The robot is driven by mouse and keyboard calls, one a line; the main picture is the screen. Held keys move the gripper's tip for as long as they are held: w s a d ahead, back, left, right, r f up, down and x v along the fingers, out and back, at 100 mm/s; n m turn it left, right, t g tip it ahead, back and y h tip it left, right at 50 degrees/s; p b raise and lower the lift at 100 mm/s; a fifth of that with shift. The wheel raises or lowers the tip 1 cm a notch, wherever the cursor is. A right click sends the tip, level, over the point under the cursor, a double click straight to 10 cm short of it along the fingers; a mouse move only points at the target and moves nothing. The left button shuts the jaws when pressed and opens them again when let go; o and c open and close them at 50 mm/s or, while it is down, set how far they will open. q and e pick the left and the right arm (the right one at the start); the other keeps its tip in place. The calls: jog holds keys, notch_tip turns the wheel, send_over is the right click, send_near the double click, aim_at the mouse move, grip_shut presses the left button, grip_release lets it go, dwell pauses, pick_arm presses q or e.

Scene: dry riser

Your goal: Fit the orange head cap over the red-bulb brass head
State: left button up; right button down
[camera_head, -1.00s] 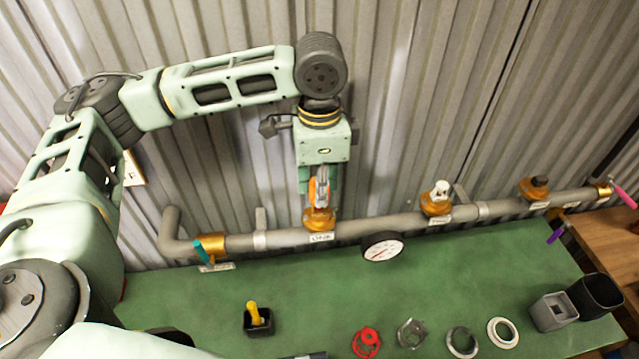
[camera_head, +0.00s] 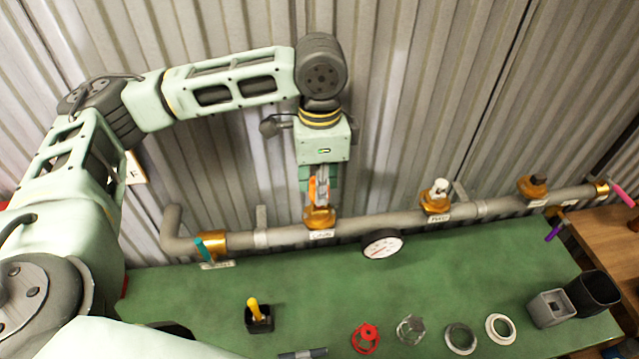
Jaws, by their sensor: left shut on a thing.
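My left gripper (camera_head: 319,190) points down above the leftmost brass head (camera_head: 319,217) on the grey pipe. It is shut on the orange head cap (camera_head: 313,186), which shows only as a narrow orange strip between the fingers. The cap is right over or at the top of this brass head; I cannot tell whether it is seated. The bulb of this head is hidden, so its colour does not show. A middle brass head (camera_head: 436,202) has a white top, and a right one (camera_head: 533,187) has a dark top. My right gripper is not in view.
The grey pipe (camera_head: 375,226) runs along the corrugated wall behind the green bench (camera_head: 200,300). A gauge (camera_head: 383,244) hangs below it. A red ring (camera_head: 366,338), several other rings, grey and black cups (camera_head: 596,293) and a yellow-handled tool (camera_head: 255,312) stand in front.

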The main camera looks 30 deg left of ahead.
pick_arm(q)
jog(key=shift+f, duration=1.95)
jog(key=o, duration=0.8)
notch_tip(320, 180, up, 12)
dwell(0.3)
